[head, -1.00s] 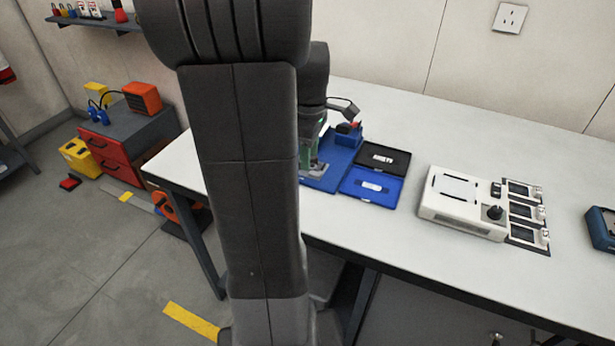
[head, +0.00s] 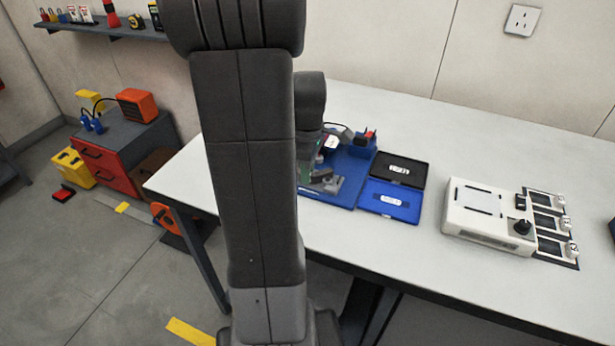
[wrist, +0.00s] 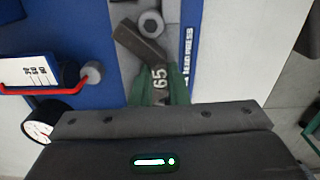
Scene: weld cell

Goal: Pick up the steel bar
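A dark grey bar (wrist: 140,43), which looks like the steel bar, lies at a slant on the grey bed of the blue bend press (wrist: 215,60) in the wrist view. A round grey hex-headed post (wrist: 150,24) stands beside its upper edge. My gripper (wrist: 156,84) points at the bed from the near side. Its green fingers are apart, with a grey surface marked "65" showing between them. The bar's near end runs close to the fingertips; I cannot tell whether they touch. In the head view my arm hides part of the press (head: 350,185).
A red lever (wrist: 30,88) and a round gauge (wrist: 38,130) stand left of my gripper. In the head view, a black tray (head: 400,171) and a blue tray (head: 390,201) lie right of the press, then a white control box (head: 487,215). The white table (head: 400,125) is clear behind them.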

